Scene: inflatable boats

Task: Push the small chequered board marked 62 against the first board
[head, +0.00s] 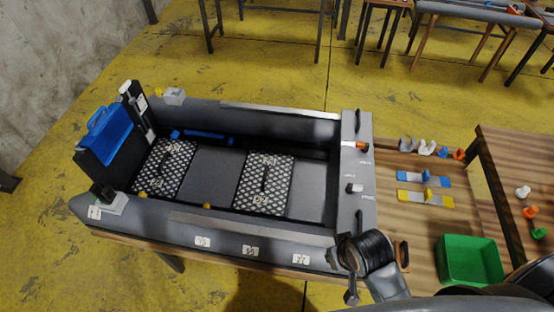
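Two chequered boards with dark handles lie on the floor inside the grey inflatable boat (255,226). One board (168,165) is at the left end. The other board (264,183) is right of the middle, with pale labels on it too small to read surely. A wide strip of bare dark floor (213,175) separates the two boards. My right arm comes in from the lower right, and its dark end (352,270) is by the boat's near right corner, outside and away from both boards. Its fingers cannot be made out clearly. My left gripper is out of view.
A blue box (105,135) stands at the boat's left end. A blue pump-like tube (203,135) lies along the far inner wall. A green tray (470,260) and small coloured parts sit on the wooden table at right. Bare floor lies right of the second board.

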